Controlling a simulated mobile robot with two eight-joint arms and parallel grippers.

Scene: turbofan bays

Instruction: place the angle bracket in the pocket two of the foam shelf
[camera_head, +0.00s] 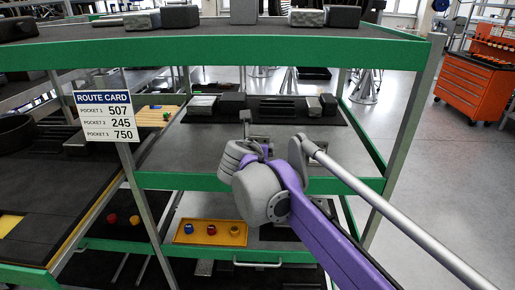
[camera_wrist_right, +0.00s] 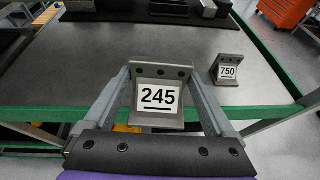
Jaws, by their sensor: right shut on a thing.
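My right gripper (camera_wrist_right: 160,88) is shut on a grey angle bracket (camera_wrist_right: 163,72) with a white label reading 245, held between its two fingers above the green-edged shelf. In the head view my right arm reaches in from the right, and its gripper (camera_head: 246,125) is over the middle shelf; the bracket is mostly hidden there. The dark foam shelf (camera_head: 265,117) lies at the back of that shelf with several grey and black blocks on it. Its pockets are too small to tell apart. A second bracket (camera_wrist_right: 229,71), labelled 750, stands right of the held one. My left gripper is not in view.
A route card (camera_head: 106,117) on the left post reads 507, 245 and 750 for its pockets. The upper shelf (camera_head: 190,48) overhangs the work area. A yellow tray (camera_head: 211,240) is on the lower shelf. The middle shelf's left part is clear.

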